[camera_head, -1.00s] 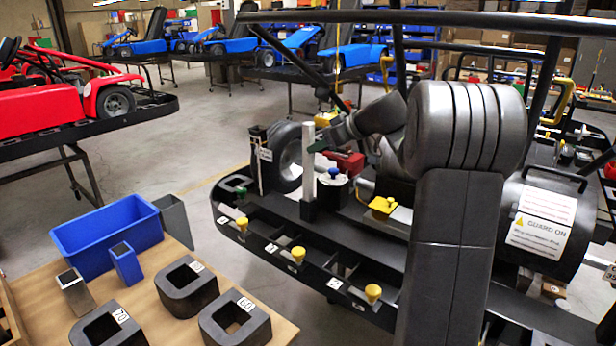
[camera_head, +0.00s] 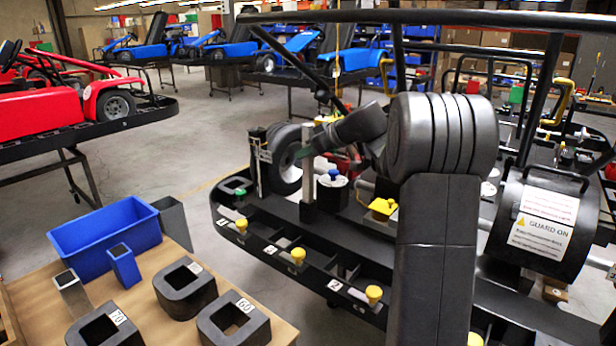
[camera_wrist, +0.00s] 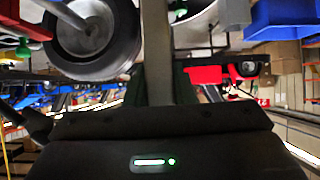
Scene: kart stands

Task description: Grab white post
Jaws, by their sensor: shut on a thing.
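The white post (camera_head: 307,178) stands upright in a dark base on the kart stand (camera_head: 262,250), beside a wheel. My gripper (camera_head: 308,146) reaches in from the right and is shut around the post's upper part. In the wrist view the post (camera_wrist: 157,45) runs between the two fingers of my gripper (camera_wrist: 164,86) and looks grey in shadow. My wrist hides some of the red part behind it in the head view.
A black-tyred wheel (camera_head: 284,160) is close left of the post. A round canister with a coloured knob (camera_head: 333,174) is close to its right. Yellow knobs (camera_head: 298,256) line the stand's front rail. A blue bin (camera_head: 105,240) and dark blocks occupy the wooden table.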

